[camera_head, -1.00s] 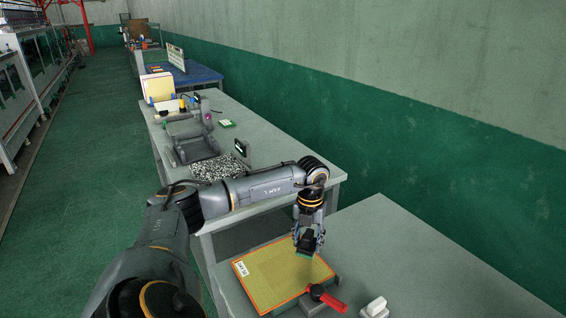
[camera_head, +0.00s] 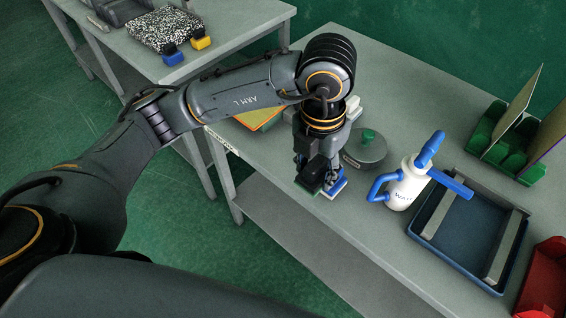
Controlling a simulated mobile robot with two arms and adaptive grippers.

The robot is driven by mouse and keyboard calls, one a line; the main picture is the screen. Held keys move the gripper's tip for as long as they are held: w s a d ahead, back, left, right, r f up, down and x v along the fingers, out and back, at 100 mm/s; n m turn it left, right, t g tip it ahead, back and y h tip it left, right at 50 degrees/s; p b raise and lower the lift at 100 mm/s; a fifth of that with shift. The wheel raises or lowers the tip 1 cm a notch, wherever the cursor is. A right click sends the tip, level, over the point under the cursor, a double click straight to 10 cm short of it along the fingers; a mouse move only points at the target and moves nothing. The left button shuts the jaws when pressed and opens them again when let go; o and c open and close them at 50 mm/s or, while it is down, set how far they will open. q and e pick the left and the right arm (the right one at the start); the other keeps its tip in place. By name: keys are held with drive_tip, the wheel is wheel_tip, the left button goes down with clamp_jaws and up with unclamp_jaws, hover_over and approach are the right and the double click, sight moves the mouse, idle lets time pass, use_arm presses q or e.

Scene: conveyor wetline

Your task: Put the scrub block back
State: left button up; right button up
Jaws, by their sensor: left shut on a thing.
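The scrub block (camera_head: 308,184) is a small dark block with a green underside. My left gripper (camera_head: 318,172) points down and is shut on it, near the front edge of the grey table. A blue-and-white item (camera_head: 337,184) lies right beside and partly behind the gripper; its shape is mostly hidden. I cannot tell whether the block touches this item or the table. My right gripper is not in view.
Further right are a white-and-blue bottle (camera_head: 408,186), a dark blue tray (camera_head: 430,236), a green rack (camera_head: 519,168) and a red bin (camera_head: 543,282). An orange-edged yellow panel (camera_head: 258,116) lies behind my arm.

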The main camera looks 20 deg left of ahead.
use_arm(q)
drive_tip(key=w+a+f+p, duration=0.1)
drive_tip(key=w+a+f, duration=0.1)
drive_tip(key=w, duration=0.1)
drive_tip(key=w+a+f+p, duration=0.1)
drive_tip(key=w+a+f, duration=0.1)
drive_tip(key=w+f, duration=0.1)
drive_tip(key=w+a+f+p, duration=0.1)
drive_tip(key=w+a+f, duration=0.1)
drive_tip(key=w, duration=0.3)
drive_tip(key=shift+a+f, duration=0.15)
drive_tip(key=shift+f, duration=0.55)
drive_tip(key=shift+w+a+f+p, duration=0.25)
drive_tip(key=shift+w+f+p, duration=0.15)
drive_tip(key=shift+f, duration=0.2)
wheel_tip(320, 180, down, 3)
drive_tip(key=shift+r+p, duration=0.1)
drive_tip(key=shift+p, duration=0.65)
drive_tip(key=shift+w+f, duration=0.1)
drive_tip(key=shift+f, duration=0.15)
drive_tip(key=shift+f, duration=0.1)
drive_tip(key=o, duration=1.4)
drive_tip(key=shift+o, duration=0.2)
